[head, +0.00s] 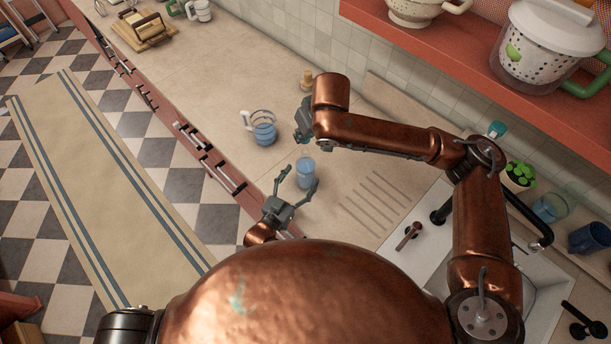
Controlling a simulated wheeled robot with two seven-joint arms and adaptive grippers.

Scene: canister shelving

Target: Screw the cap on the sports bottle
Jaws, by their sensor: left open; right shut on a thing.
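The sports bottle (306,174), blue and translucent, stands upright on the counter in the middle of the head view. My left gripper (298,180) is open, with its fingers spread on either side of the bottle. I cannot tell whether they touch it. My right gripper (303,127) is above and beyond the bottle in the picture, apart from it. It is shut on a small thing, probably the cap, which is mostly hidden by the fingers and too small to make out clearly.
The sink (432,222) and black tap lie to the right. A red shelf (480,62) overhangs the back.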

